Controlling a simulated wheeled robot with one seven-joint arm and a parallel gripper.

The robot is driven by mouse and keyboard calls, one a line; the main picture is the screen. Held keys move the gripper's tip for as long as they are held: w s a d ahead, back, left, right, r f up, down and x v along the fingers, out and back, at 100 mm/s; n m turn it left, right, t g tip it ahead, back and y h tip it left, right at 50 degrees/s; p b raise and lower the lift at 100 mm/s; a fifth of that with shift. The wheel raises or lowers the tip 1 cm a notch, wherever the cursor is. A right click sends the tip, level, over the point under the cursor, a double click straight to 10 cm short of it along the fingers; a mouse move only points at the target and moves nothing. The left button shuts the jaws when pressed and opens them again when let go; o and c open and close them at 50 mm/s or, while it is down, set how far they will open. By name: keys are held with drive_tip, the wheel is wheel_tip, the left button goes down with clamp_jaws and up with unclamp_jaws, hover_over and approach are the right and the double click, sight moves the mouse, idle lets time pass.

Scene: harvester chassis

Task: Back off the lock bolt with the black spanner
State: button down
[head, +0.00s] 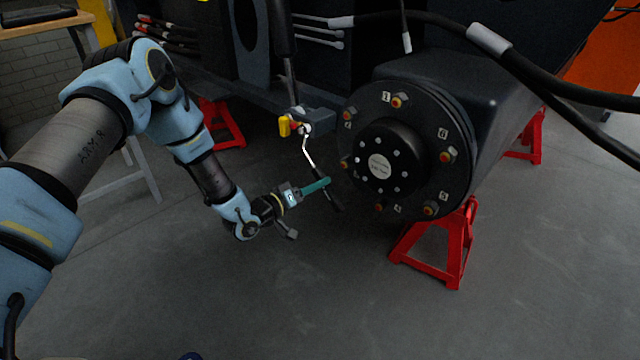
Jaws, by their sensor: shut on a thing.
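The spanner has a bright metal shank and a black handle (335,202). Its upper end is at the lock bolt (305,129) on a dark bracket, beside a yellow part (285,125). From there the spanner hangs down and slightly right, in front of the hub's left side. My gripper (324,184) comes in from the lower left, with teal fingers shut on the black handle. The fingers hide part of the handle. The spanner's head is too small to tell exactly how it sits on the bolt.
A big black round hub (380,165) with numbered bolts stands close to the right of the spanner. Red stands (440,245) are on the floor below and behind. Black hoses (440,22) cross above. The grey floor in front is clear.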

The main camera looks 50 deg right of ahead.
drive_tip(key=a+p, duration=0.2)
drive_tip(key=a, duration=0.8)
drive_tip(key=shift+w+p, duration=0.25)
drive_tip(key=shift+p, duration=0.05)
